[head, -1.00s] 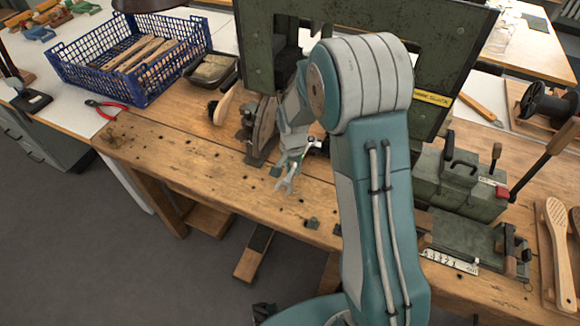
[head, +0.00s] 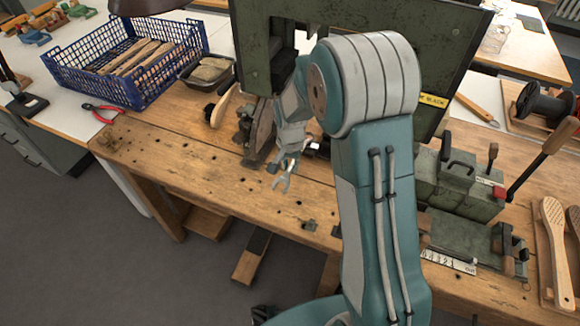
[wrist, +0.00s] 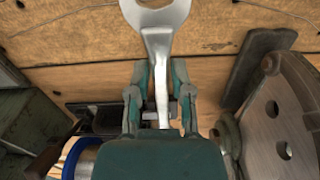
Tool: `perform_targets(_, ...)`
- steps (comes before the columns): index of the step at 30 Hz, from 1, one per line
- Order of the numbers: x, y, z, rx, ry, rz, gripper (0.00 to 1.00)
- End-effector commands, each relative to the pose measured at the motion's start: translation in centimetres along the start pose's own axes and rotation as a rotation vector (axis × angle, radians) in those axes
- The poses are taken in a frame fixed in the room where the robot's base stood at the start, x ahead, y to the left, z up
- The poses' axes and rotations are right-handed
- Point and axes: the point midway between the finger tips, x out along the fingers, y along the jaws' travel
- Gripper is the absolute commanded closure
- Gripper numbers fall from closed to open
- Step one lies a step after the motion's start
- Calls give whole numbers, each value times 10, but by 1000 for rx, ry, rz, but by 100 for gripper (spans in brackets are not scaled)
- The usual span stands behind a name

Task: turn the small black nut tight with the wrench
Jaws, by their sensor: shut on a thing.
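My gripper (head: 287,160) is shut on a grey metal wrench (head: 283,183), above the wooden bench and left of my arm. The wrench's open jaw points down and toward the bench's front edge. In the wrist view the gripper fingers (wrist: 159,108) pinch the wrench shank (wrist: 160,75), and the wrench head runs off the top edge. I cannot make out the small black nut for sure in either view. The wrench head appears over bare wood, and I cannot tell its height above it.
A large green machine (head: 360,45) stands behind my gripper. A round metal disc (wrist: 282,120) is close on the right in the wrist view. A blue basket (head: 125,85), red pliers (head: 101,112) and a green lever fixture (head: 460,185) stand around. The bench's front left is mostly clear.

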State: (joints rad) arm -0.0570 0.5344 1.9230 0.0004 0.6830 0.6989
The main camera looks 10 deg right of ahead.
Motion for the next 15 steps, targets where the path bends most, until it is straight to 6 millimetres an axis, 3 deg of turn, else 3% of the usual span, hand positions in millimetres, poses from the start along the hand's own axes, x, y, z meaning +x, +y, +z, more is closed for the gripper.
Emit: perform_targets(15,-18,0,0,0,1,-1,100)
